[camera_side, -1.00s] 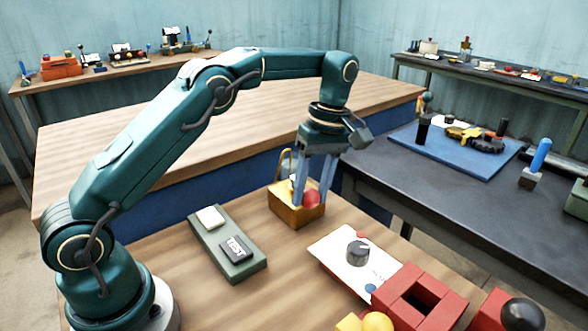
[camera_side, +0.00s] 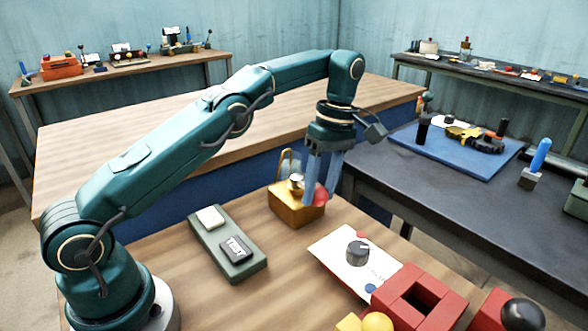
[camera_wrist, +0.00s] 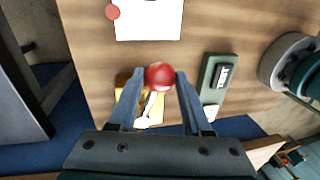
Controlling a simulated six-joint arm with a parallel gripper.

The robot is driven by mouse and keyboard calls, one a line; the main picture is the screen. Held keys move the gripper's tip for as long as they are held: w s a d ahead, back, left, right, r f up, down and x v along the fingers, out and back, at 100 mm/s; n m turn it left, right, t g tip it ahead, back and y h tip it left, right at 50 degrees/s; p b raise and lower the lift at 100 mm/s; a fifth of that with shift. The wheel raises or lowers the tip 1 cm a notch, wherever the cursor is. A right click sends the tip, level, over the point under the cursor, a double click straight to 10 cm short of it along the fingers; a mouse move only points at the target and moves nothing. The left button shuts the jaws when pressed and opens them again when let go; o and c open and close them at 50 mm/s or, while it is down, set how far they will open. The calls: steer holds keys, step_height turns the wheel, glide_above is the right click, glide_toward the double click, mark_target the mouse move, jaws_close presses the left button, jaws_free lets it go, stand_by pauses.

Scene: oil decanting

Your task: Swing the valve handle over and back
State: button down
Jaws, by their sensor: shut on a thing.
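The valve is a brass-yellow block (camera_side: 290,211) on the wooden table, with a metal fitting (camera_side: 296,184) and a thin brass loop on top. Its handle ends in a red knob (camera_side: 320,195), which sits at the block's right side in the side view. My gripper (camera_side: 319,200) points down with its two blue fingers shut on the red knob. In the wrist view the red knob (camera_wrist: 159,76) lies between the fingertips, and the yellow block (camera_wrist: 128,100) is partly hidden behind the left finger. A pale lever runs from the knob back over the block.
A green box with a TEST button (camera_side: 235,248) stands left of the valve. Bare wood surrounds the valve.

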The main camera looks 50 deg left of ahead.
steer(key=shift+c, duration=1.8)
jaws_free()
steer(key=shift+s, duration=0.15)
steer(key=s+a+r+m+t, duration=0.2)
steer(key=s+a+r+m, duration=0.2)
steer(key=s+a+m, duration=0.4)
steer(key=shift+s+a+r+m, duration=0.4)
steer(key=shift+a+m, duration=1.3)
steer(key=shift+m, duration=0.3)
